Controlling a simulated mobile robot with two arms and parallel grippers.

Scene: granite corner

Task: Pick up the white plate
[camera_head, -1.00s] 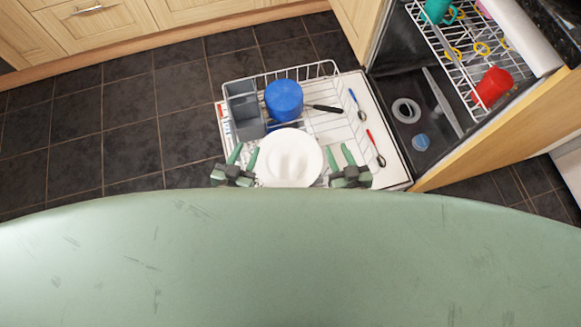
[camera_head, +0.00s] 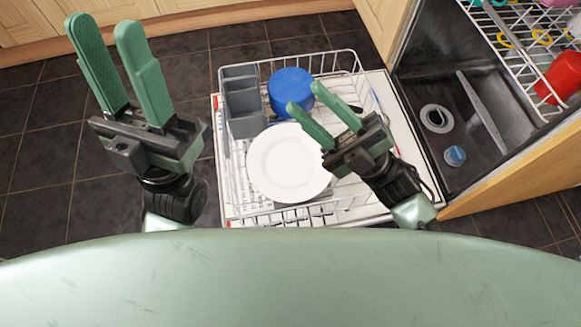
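The white plate (camera_head: 284,165) lies in the lower dishwasher rack, in front of the blue pot. My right gripper (camera_head: 307,97) is over the right side of the rack, with its fingers apart and nothing between them. Its body overlaps the plate's right edge in the picture; I cannot tell if they touch. My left gripper (camera_head: 106,38) is raised over the floor to the left of the rack, clear of the plate. Its fingers are apart and empty.
The rack (camera_head: 331,57) sits on the lowered dishwasher door (camera_head: 407,140). A grey cutlery basket (camera_head: 241,90) and a blue pot (camera_head: 284,84) stand behind the plate. The upper rack (camera_head: 508,58) holds a red cup (camera_head: 558,78). Dark tiled floor is clear at left.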

